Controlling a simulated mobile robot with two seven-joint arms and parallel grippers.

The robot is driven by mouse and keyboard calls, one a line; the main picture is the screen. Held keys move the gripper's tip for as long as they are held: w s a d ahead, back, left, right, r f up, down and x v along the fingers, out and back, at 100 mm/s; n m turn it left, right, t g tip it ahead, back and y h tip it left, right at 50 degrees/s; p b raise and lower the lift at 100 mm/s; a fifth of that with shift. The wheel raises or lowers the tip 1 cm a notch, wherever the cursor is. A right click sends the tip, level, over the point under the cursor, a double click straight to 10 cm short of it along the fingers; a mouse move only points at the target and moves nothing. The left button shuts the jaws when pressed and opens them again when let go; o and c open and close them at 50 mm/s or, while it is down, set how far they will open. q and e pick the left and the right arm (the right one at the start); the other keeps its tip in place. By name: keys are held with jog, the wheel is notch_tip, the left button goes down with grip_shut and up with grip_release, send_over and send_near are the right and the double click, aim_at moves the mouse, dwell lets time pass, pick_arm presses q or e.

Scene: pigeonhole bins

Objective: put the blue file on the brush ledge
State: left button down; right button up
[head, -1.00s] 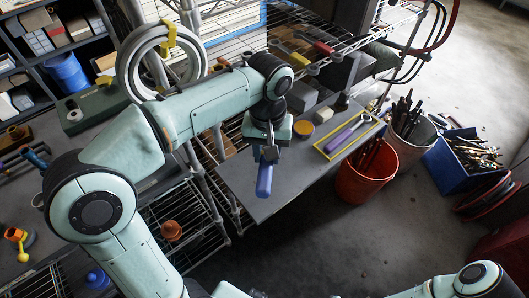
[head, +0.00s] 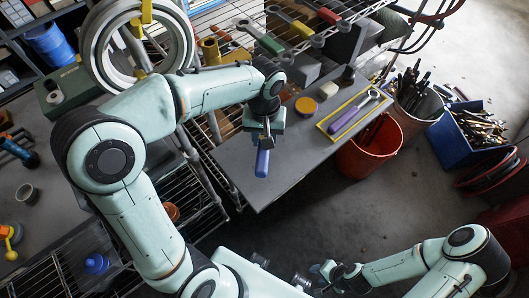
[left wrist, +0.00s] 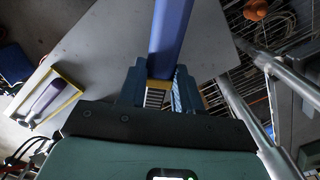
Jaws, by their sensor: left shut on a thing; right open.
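My left gripper (head: 265,138) is shut on the blue file (head: 262,162), whose blue handle hangs down from the jaws over the front part of a grey ledge (head: 235,165). In the left wrist view the file (left wrist: 171,35) stands out from between the jaws (left wrist: 160,92), with the grey ledge surface (left wrist: 110,45) behind it. I cannot tell a gap between file and ledge. On the ledge a yellow-outlined area (head: 325,129) holds a purple-handled tool (head: 350,116). My right gripper (head: 335,273) is open and empty, low in the head view, away from the ledge.
An orange-lidded tin (head: 305,106) and a grey block (head: 303,72) stand on the ledge. A red bucket (head: 365,160) and a blue crate (head: 450,150) stand to its right. A wire rack above holds several tools, including a green-handled one (head: 270,44).

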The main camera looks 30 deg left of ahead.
pick_arm(q)
notch_tip(320, 180, down, 8)
jog(key=shift+w+b, duration=0.1)
jog(key=shift+b, duration=0.25)
pick_arm(e)
jog(key=shift+s+f, duration=0.25)
jog(key=shift+f, duration=0.3)
pick_arm(q)
jog(key=shift+f, duration=0.2)
jog(key=c, duration=0.8)
grip_release()
pick_arm(e)
jog(key=shift+s+f, duration=0.1)
pick_arm(q)
jog(key=shift+r, duration=0.1)
jog(key=shift+r, duration=0.35)
notch_tip(320, 180, up, 12)
jog(key=shift+w+a+f+p, duration=0.15)
jog(key=shift+f+p, duration=0.1)
jog(key=shift+p, duration=0.5)
pick_arm(e)
jog(key=shift+w+r, duration=0.75)
jog(key=shift+r, duration=0.35)
